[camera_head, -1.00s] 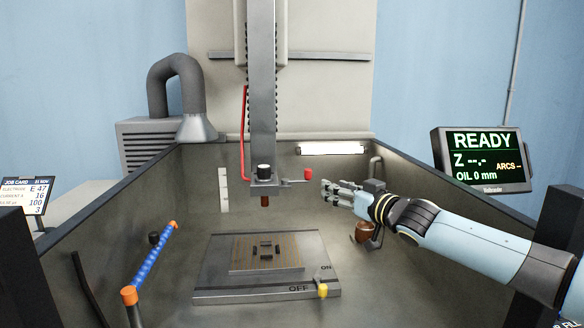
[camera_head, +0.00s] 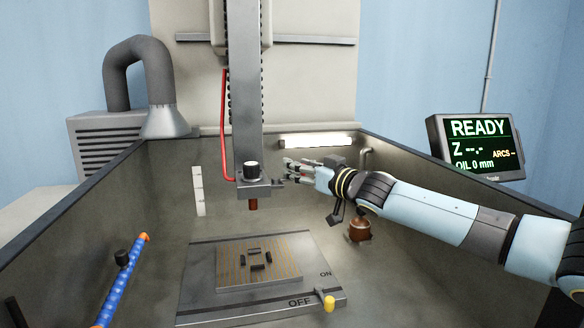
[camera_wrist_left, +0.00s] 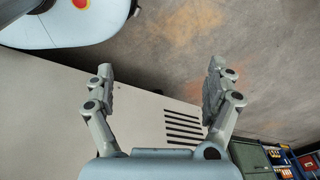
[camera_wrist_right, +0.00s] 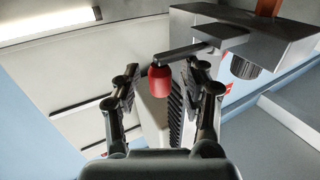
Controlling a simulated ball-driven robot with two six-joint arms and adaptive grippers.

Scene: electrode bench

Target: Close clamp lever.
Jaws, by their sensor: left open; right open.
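The clamp head (camera_head: 254,186) hangs at the bottom of the grey column, with a brown electrode (camera_head: 253,203) below it. In the right wrist view the dark clamp lever (camera_wrist_right: 188,52) juts from the clamp block (camera_wrist_right: 240,30) and ends in a red knob (camera_wrist_right: 159,82). My right gripper (camera_head: 288,172) is open at the lever's end; in its wrist view the knob shows between the two spread fingers, and contact cannot be told. In the head view the fingers hide the knob. My left gripper (camera_wrist_left: 160,80) is open and empty, away from the clamp.
Below the clamp is a flat worktable (camera_head: 200,297) with a plate (camera_head: 230,270) and a yellow-tipped ON/OFF lever (camera_head: 329,303). A blue hose (camera_head: 118,285) stands at left, a copper-coloured cup (camera_head: 359,230) at right. Tank walls surround the work area.

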